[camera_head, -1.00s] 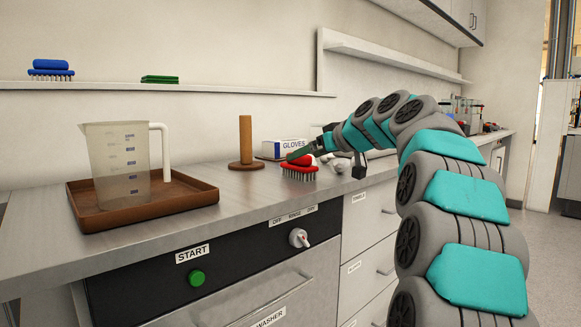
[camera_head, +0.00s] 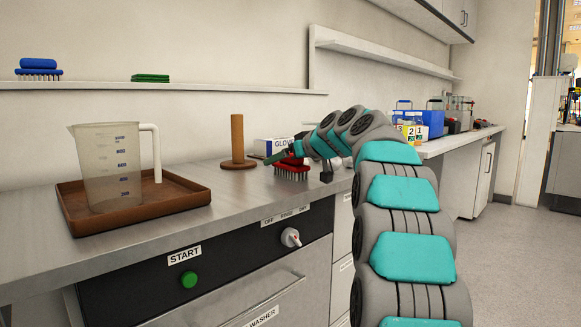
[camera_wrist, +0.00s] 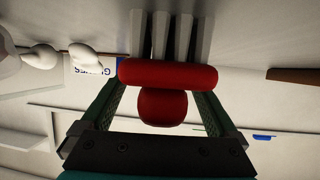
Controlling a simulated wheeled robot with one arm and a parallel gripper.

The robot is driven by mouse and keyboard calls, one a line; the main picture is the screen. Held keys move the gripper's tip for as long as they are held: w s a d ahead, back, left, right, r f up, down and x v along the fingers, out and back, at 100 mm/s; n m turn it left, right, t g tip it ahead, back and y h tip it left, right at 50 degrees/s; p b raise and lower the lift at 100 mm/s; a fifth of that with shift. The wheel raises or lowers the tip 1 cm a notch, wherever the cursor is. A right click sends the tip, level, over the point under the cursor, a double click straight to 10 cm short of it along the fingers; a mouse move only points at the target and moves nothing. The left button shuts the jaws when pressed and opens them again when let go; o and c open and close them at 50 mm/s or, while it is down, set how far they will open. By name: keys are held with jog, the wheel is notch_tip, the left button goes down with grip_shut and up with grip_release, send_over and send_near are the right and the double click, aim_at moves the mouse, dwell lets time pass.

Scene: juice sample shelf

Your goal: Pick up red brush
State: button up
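The red brush (camera_head: 293,165) stands bristles-down on the metal counter, near the wooden post. In the wrist view the brush (camera_wrist: 166,73) shows its wide red body, round red knob and pale bristles. My gripper (camera_head: 282,155) is at the brush from above. In the wrist view my gripper (camera_wrist: 162,102) has its two green fingers on either side of the knob, with a gap on both sides. It is open. The fingertips end near the wide body; whether they touch it cannot be told. My arm and finger partly hide the brush in the head view.
The wooden post (camera_head: 237,143) stands left of the brush, and a glove box (camera_head: 272,145) behind it. A brown tray (camera_head: 190,199) holds a measuring jug (camera_head: 108,167). Blue (camera_head: 38,69) and green (camera_head: 150,78) brushes sit on the wall shelf. A blue crate (camera_head: 431,122) is farther right.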

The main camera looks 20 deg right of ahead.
jog(key=c, duration=1.4)
jog(key=shift+r, duration=0.1)
